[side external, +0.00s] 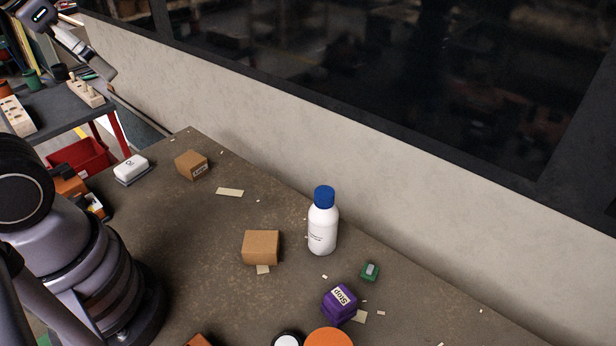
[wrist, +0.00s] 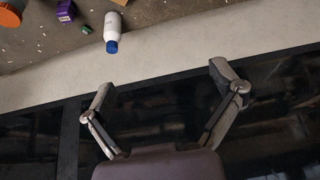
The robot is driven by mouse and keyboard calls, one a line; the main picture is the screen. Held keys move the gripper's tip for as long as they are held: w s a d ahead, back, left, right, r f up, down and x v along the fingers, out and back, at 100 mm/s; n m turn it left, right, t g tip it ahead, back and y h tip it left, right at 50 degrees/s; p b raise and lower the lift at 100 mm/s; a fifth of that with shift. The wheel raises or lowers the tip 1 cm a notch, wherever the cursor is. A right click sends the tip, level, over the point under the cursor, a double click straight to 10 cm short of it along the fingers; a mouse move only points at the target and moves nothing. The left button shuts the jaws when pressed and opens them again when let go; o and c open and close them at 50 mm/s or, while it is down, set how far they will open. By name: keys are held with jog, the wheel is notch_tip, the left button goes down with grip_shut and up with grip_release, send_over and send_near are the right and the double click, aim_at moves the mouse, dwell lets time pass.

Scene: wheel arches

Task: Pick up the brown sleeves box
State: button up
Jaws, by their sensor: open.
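Brown cardboard boxes stand on the worktable in the side external view. One box (side external: 192,165) with a small pale label sits at the far left part of the table. A larger plain-looking box (side external: 261,247) stands near the middle, left of the white bottle. I cannot read which is the sleeves box. In the wrist view a sliver of brown (wrist: 121,2) shows at the top edge. My gripper (wrist: 162,82) is open and empty, its fingers apart, away from the boxes.
A white bottle with a blue cap (side external: 322,222), a purple box (side external: 340,303), a small green box (side external: 369,271) and an orange round thing (side external: 328,338) stand on the table. A white item (side external: 131,168) lies at left. A pale wall (side external: 400,235) borders the table.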

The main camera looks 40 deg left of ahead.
jog(key=w+d+f+n+g+h, duration=0.1)
jog(key=w+d+f+n+h, duration=0.15)
jog(key=f+n+h, duration=0.35)
jog(key=w+d+f+n+g+h, duration=0.1)
jog(key=w+f+n+h, duration=0.2)
jog(key=f+n+h, duration=0.35)
jog(key=w+d+f+n+g+h, duration=0.15)
jog(key=f+n+h, duration=0.3)
jog(key=f, duration=0.45)
jog(key=n+t+y, duration=0.3)
jog(key=n+t, duration=0.6)
jog(key=t, duration=0.1)
send_near(254, 241)
jog(key=shift+w+d+r+g, duration=0.25)
jog(key=shift+w+d+r, duration=0.25)
jog(key=shift+w+d, duration=0.4)
jog(key=shift+w+d+f, duration=0.3)
jog(key=shift+d+f, duration=0.25)
jog(key=shift+x, duration=3.15)
